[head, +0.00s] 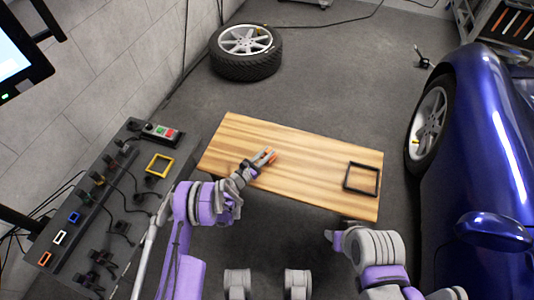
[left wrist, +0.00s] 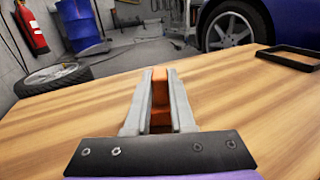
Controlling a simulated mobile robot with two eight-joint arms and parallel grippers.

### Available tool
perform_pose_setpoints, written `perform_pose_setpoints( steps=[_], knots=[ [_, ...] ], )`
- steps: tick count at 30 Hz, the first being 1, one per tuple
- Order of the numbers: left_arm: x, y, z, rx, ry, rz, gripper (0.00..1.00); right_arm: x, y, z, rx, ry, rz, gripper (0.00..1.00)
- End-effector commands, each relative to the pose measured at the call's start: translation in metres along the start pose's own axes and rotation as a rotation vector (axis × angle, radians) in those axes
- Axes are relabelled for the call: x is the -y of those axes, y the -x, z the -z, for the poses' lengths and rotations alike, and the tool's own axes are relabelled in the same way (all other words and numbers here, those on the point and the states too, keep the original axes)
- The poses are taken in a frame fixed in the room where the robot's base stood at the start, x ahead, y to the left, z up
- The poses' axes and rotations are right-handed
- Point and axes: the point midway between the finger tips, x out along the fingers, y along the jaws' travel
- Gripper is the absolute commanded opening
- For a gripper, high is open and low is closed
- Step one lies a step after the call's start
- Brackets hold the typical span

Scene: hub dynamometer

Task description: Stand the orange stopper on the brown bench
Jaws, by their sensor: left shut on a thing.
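The orange stopper (head: 272,157) is between the fingers of my left gripper (head: 266,156), over the left-middle part of the brown bench (head: 310,150). In the left wrist view, the orange stopper (left wrist: 160,90) shows as a narrow strip between the two grey fingers of the left gripper (left wrist: 160,78), which is shut on it. The fingers hide its sides. I cannot tell whether its underside touches the wood.
A black square frame (head: 362,178) lies on the bench's right end. A dark side table (head: 98,210) with a yellow frame (head: 159,165) and several small items stands left. A blue car (head: 485,140) stands right, a loose wheel (head: 245,52) behind. The bench's middle is clear.

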Motion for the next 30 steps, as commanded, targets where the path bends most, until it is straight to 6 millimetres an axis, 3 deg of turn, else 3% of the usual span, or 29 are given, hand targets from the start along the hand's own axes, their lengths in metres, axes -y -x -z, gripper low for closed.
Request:
perform_pose_setpoints(
  steps=[7,8,12,23,30],
  knots=[
    [0.000,0.000,0.001,-0.002,-0.001,0.000,0.00,0.000,-0.002,-0.001,0.001,0.000,0.000,0.50],
    [0.000,0.000,0.001,-0.002,-0.002,0.000,0.26,0.000,-0.002,-0.001,0.001,0.000,0.000,0.50],
    [0.000,0.000,0.001,-0.002,-0.002,0.000,0.51,0.000,-0.001,0.000,0.000,0.000,0.000,0.50],
    [0.000,0.001,-0.002,-0.001,-0.002,0.000,0.52,0.000,0.002,0.001,-0.001,0.000,0.000,0.50],
    [-0.001,0.040,-0.001,-0.002,-0.002,-0.003,0.52,0.000,0.003,0.001,-0.001,0.000,0.000,0.50]
  ],
)
